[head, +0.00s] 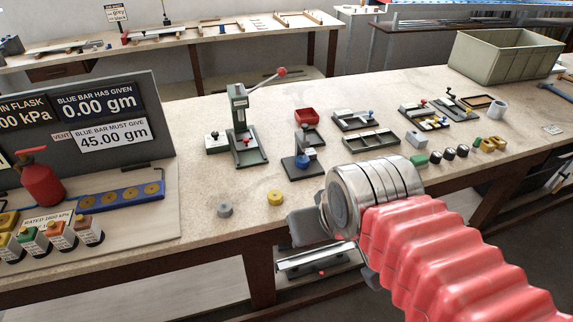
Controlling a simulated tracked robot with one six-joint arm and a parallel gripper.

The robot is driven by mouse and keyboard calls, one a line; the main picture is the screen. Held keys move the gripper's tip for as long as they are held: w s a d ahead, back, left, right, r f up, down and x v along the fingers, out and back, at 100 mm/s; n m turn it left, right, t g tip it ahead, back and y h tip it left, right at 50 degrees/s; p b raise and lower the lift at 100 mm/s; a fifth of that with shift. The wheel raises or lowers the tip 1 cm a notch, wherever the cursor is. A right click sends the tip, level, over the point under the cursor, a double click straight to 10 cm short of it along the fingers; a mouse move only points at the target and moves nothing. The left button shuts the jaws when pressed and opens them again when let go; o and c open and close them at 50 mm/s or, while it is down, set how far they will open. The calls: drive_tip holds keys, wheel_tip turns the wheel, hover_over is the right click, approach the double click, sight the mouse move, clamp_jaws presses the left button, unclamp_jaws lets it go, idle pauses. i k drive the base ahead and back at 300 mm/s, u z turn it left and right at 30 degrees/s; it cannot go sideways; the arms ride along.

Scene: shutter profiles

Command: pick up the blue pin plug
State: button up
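I cannot single out the blue pin plug with certainty. A rounded blue piece (304,161) sits on a dark stand near the middle of the bench, and a small blue piece (371,113) shows at a tray farther back. A grey plug (225,210) and a yellow plug (275,197) stand near the front edge. My gripper (303,226) is at the front edge of the bench, right of the yellow plug and in front of the dark stand. My silver wrist hides much of it. Whether its fingers are open or shut does not show.
A green lever press (240,125) stands behind the plugs. Shallow trays (372,143) and small coloured blocks lie to the right. A large grey-green bin (490,62) is at the back right. A panel with readouts (95,110) and a red bottle (40,180) are at left.

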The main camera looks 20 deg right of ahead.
sight(302, 164)
drive_tip(key=u, duration=3.35)
drive_tip(key=k, duration=1.15)
drive_tip(key=z, duration=0.1)
